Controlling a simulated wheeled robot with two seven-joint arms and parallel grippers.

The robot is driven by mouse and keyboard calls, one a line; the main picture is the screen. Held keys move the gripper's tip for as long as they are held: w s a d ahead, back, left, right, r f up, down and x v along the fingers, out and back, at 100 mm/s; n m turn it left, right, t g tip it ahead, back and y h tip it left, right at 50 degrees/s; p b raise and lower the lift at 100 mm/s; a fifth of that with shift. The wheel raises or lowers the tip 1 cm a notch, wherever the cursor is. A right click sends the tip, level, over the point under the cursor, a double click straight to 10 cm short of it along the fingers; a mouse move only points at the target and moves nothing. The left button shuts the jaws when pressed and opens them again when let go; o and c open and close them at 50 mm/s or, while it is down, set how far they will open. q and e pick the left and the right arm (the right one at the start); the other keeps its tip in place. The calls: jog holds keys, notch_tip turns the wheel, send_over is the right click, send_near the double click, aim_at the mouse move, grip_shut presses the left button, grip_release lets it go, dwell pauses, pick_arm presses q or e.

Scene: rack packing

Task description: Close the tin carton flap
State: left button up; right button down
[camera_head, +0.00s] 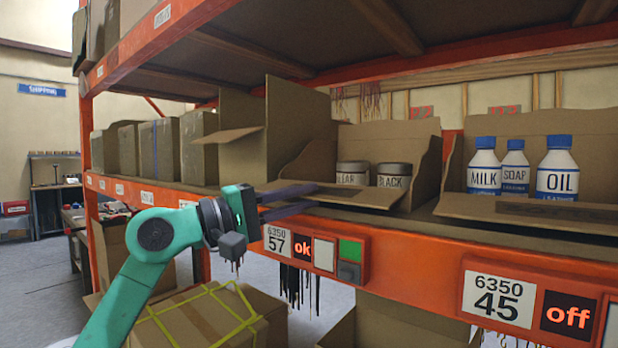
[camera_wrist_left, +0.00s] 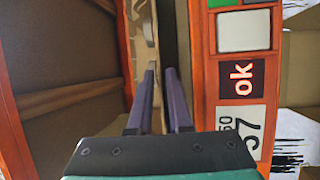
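The tin carton (camera_head: 417,142) stands open on the shelf in the head view, with two tins in it, one reading BLACK (camera_head: 394,175) and one partly hidden (camera_head: 352,174). Its front flap (camera_head: 366,196) is folded down and out toward the shelf's front edge. My left gripper (camera_head: 316,196) is at the flap's left end, fingers apart and pointing right. I cannot tell whether they touch the flap. In the left wrist view the fingers (camera_wrist_left: 160,72) show a narrow gap with nothing clearly held, beside a cardboard strip (camera_wrist_left: 143,35). My right gripper is not in view.
An open carton with MILK, SOAP and OIL bottles (camera_head: 557,170) stands to the right. A taller open carton (camera_head: 298,125) stands to the left. The orange shelf beam (camera_head: 410,265) carries the 57 "ok" display (camera_head: 302,248) just below my gripper. The upper shelf hangs overhead.

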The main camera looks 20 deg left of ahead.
pick_arm(q)
jog(key=shift+w+d+r, duration=0.1)
jog(key=shift+w+d, duration=0.4)
grip_shut()
dwell(1.1)
